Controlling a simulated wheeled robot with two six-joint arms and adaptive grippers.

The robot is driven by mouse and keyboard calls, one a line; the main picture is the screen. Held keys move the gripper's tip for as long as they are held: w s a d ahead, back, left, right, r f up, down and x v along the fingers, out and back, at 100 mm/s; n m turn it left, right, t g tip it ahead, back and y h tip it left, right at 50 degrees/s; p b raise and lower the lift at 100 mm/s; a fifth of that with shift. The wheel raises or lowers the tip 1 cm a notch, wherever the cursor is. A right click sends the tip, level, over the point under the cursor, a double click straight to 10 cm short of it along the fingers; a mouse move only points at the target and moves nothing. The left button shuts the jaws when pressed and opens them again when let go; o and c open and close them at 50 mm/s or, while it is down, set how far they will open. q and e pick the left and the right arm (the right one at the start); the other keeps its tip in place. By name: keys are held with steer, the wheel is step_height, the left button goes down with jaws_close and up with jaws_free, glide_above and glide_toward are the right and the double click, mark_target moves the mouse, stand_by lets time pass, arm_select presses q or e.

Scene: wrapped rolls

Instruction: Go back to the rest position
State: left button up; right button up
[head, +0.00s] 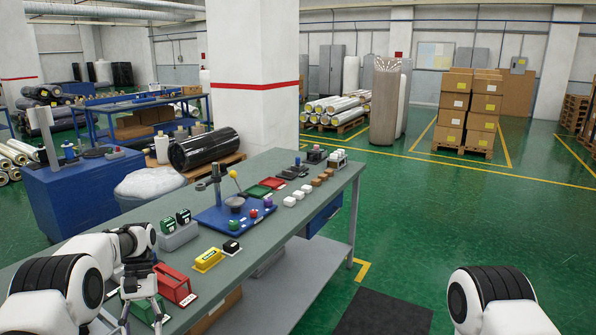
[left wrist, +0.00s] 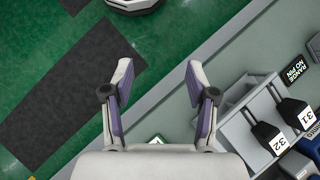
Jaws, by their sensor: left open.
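My left gripper (head: 142,298) is in the lower left of the head view, near the front edge of the grey-green workbench (head: 135,252), close to a red holder (head: 174,284). In the left wrist view its two fingers (left wrist: 157,88) are spread wide with nothing between them. Below them show green floor and the bench's edge (left wrist: 165,118). Of my right arm, only a white and black link (head: 492,300) shows at the lower right of the head view; its gripper is out of the picture.
On the bench are a yellow block (head: 208,260), a grey holder (head: 178,236) with two dark pieces, and a blue stand (head: 215,215) with coloured knobs. In the left wrist view, black pieces marked 32 (left wrist: 266,137) and 31 (left wrist: 296,113) sit at right.

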arm_select(q)
steer(key=s+d+f+m+g, duration=0.1)
steer(key=s+d+f, duration=0.3)
steer(key=s+f, duration=0.65)
steer(key=s+d+f, duration=0.4)
steer(key=s+f, duration=0.6)
steer(key=s, duration=0.1)
steer(key=s+d+f+m+t+y, duration=0.15)
steer(key=s+t, duration=0.25)
steer(key=s, duration=1.5)
steer(key=w+t, duration=0.3)
steer(key=w, duration=0.2)
steer(key=shift+w+d+r+m+t+b, duration=0.1)
steer(key=shift+w+r+m+t+b, duration=0.1)
steer(key=shift+w+m+t+b, duration=0.15)
steer(key=shift+s, duration=0.1)
